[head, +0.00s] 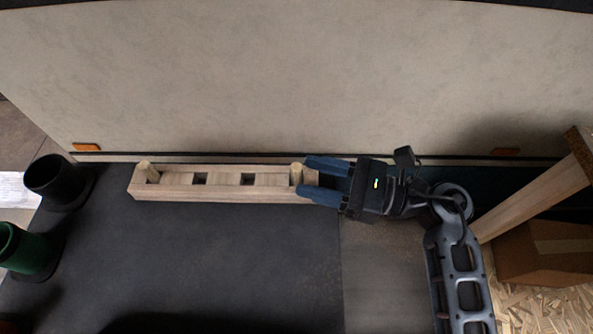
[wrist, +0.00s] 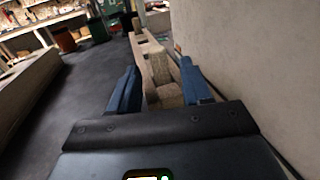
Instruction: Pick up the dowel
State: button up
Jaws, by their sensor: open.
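A long pale wooden rack (head: 222,191) with square holes lies along the wall in the head view. A short wooden dowel (head: 297,171) stands in its right end; another dowel (head: 145,172) stands in its left end. My gripper (head: 304,175) is open and comes in level from the right, its blue fingertips at the right-end dowel. In the wrist view my gripper (wrist: 160,78) has its fingers on either side of the rack's near end, with the near dowel (wrist: 159,66) between them. I cannot tell whether either finger touches it.
The pale wall (head: 300,75) runs close behind the rack. A black cup-like holder (head: 56,180) and a green one (head: 28,250) stand at the left. A wooden post (head: 530,200) and a cardboard box (head: 545,252) are at the right. The dark floor in front of the rack is clear.

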aim_at(296, 174)
jog(key=shift+x, duration=1.95)
jog(key=shift+f, duration=0.1)
jog(key=shift+c, duration=0.4)
grip_shut()
